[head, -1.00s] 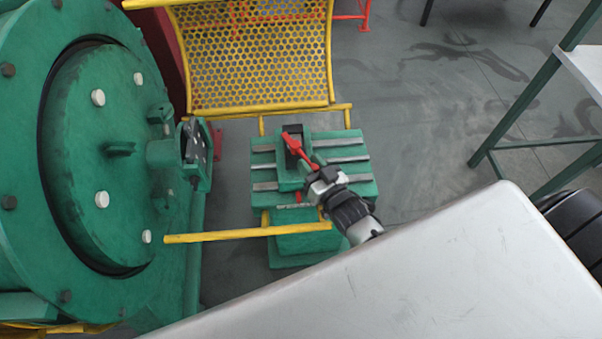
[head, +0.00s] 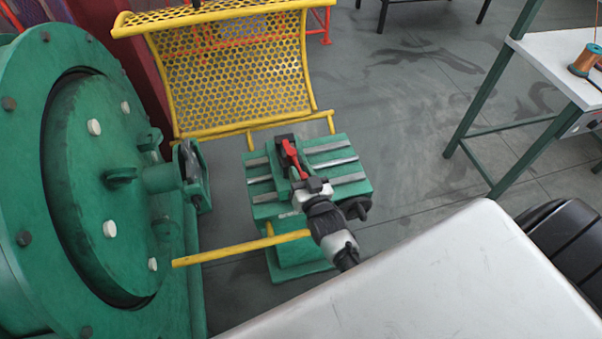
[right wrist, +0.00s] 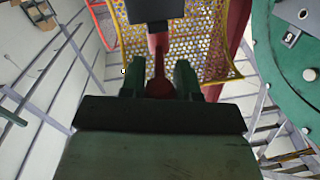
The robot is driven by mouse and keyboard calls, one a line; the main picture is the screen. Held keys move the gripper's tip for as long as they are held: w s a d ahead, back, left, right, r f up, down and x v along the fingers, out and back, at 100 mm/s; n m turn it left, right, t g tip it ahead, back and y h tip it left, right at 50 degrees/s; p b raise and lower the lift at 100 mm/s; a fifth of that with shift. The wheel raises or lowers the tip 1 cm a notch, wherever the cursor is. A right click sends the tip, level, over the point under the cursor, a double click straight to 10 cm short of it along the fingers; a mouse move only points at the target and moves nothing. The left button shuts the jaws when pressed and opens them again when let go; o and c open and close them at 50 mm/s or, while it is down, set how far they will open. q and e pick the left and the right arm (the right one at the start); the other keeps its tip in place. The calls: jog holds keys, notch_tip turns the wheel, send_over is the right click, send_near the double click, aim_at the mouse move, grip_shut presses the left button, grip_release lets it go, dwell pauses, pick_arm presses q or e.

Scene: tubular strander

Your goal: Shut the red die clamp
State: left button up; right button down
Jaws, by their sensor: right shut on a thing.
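The red die clamp (head: 292,154) is a red lever on a green die holder, which sits on a green slotted stand (head: 348,165) in the head view. My right gripper (head: 313,187) is shut on the near end of the red lever, at the stand's front side. In the right wrist view the red lever (right wrist: 159,82) stands between two green lugs above a large green block. Its far end runs up behind a dark piece at the top. The lever's gripped tip is hidden by the fingers. My left gripper is not in view.
A large green round machine housing (head: 85,190) fills the left. A yellow perforated guard (head: 235,75) stands behind the stand, and a yellow bar (head: 240,248) runs in front of it. A table with a copper-coloured spool (head: 586,60) is at upper right. Grey floor lies open between.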

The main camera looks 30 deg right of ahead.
jog(key=shift+w+r, duration=0.1)
jog(key=shift+r, duration=0.1)
jog(key=c, duration=1.2)
grip_release()
jog(key=shift+f, duration=0.1)
jog(key=shift+o, duration=0.2)
jog(key=s, duration=1)
jog(key=shift+s+a+b, duration=0.3)
jog(key=shift+s+a, duration=0.05)
jog(key=shift+a, duration=0.05)
